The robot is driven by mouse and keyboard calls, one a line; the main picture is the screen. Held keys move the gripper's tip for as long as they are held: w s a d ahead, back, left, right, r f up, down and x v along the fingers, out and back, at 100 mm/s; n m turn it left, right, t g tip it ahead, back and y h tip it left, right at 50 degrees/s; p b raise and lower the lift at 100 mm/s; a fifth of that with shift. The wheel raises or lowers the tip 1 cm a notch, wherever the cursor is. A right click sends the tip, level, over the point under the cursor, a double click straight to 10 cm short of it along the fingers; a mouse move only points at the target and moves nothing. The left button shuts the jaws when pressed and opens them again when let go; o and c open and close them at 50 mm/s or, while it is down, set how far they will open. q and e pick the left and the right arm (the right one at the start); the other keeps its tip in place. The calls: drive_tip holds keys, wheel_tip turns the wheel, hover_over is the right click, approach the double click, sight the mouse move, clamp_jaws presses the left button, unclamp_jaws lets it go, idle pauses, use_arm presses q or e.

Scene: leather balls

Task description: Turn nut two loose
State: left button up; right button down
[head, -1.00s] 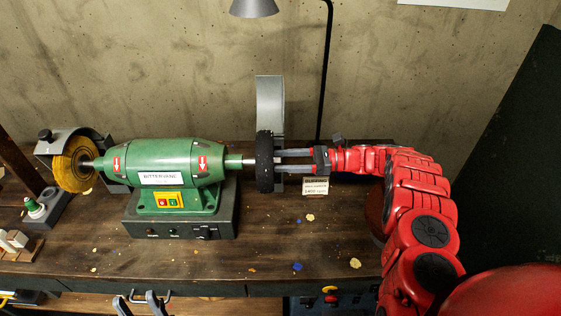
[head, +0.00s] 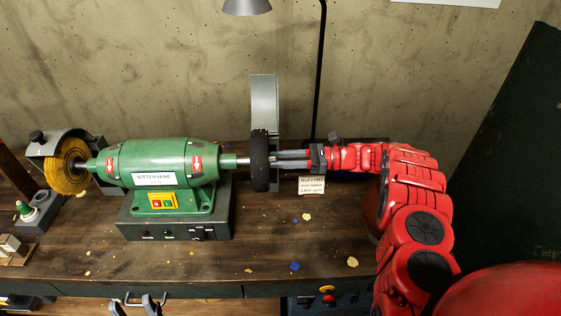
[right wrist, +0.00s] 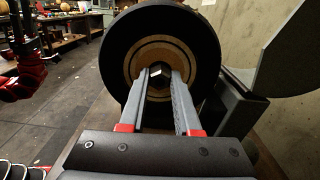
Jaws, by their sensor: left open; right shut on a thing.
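The green double-ended polishing machine (head: 160,165) stands on the bench, with a black wheel (head: 259,160) on its right shaft and a yellow wheel (head: 68,165) on its left. My right gripper (head: 277,160) reaches in from the right to the black wheel's outer face. In the right wrist view, its fingers (right wrist: 163,78) are shut on the dark hex nut (right wrist: 158,82) at the centre of the black wheel (right wrist: 116,50). The nut is partly hidden by the fingers. My left gripper (head: 136,307) is open and empty at the bottom edge of the head view, before the bench front.
A grey curved guard (head: 264,100) stands behind the black wheel. A small sign (head: 311,185) stands below my right gripper. A lamp (head: 247,6) hangs above. Small scraps lie on the mostly clear bench front (head: 260,240).

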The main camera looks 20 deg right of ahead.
drive_tip(key=n+b, duration=0.5)
drive_tip(key=n, duration=0.6)
drive_tip(key=n+b, duration=0.4)
drive_tip(key=n, duration=0.8)
drive_tip(key=n+b, duration=0.5)
drive_tip(key=n, duration=0.7)
drive_tip(key=shift+f+b, duration=0.3)
drive_tip(key=shift+n, duration=0.4)
